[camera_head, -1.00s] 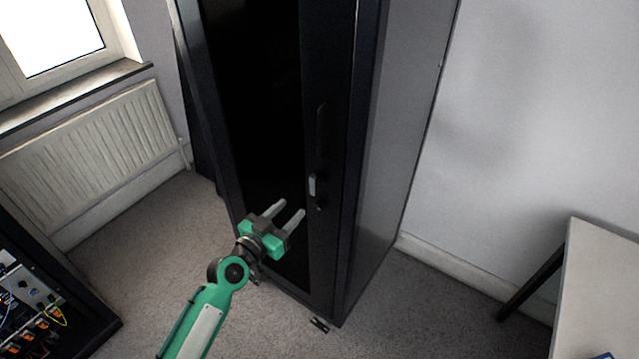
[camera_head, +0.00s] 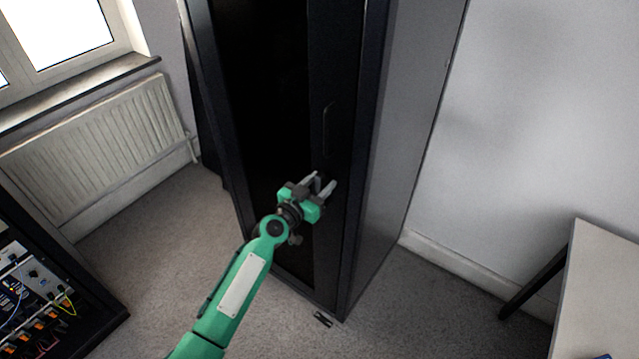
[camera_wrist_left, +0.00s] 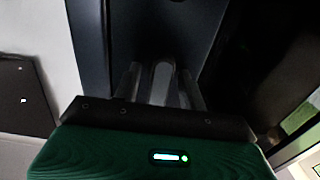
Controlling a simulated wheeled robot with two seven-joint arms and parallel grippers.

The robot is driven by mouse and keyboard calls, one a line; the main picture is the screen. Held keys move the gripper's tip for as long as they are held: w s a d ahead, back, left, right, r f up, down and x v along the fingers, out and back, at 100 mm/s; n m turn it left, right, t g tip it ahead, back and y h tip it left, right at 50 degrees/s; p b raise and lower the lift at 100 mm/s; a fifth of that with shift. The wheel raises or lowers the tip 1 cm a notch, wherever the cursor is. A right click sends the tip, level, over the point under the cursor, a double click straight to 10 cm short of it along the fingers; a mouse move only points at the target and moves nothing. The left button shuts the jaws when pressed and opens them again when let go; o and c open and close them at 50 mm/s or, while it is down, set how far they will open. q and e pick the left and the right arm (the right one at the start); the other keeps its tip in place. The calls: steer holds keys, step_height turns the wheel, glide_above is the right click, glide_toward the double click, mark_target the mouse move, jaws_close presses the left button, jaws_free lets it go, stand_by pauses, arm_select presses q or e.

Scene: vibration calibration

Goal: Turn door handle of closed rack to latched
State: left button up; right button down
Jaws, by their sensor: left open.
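The closed rack (camera_head: 265,90) is a tall black cabinet with a dark door in the middle of the head view. Its small grey door handle (camera_wrist_left: 162,82) shows in the wrist view as a rounded upright piece. My left gripper (camera_head: 323,180), green with grey fingers, is open at the door's right edge, below a long dark pull (camera_head: 328,128). In the wrist view the handle stands between the two fingers, with no clear grip on it. In the head view the fingers cover most or all of the handle. My right gripper is not in view.
A radiator (camera_head: 95,145) stands under a window at the left. An open rack of electronics (camera_head: 40,290) is at the lower left, and a table (camera_head: 600,285) is at the right. Carpet (camera_head: 165,225) is clear around the closed rack. A small dark piece (camera_head: 322,319) lies by its base.

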arm_select(q)
jaws_close()
steer(key=shift+n, duration=0.4)
steer(key=shift+f+n+b, duration=0.1)
steer(key=shift+n+b, duration=0.35)
steer(key=shift+n, duration=0.55)
steer(key=n, duration=0.3)
steer(key=shift+n+b, duration=0.3)
steer(key=shift+b, duration=0.05)
steer(key=n, duration=0.5)
steer(key=shift+n, duration=0.3)
steer(key=n, duration=0.5)
steer(key=shift+n, duration=0.4)
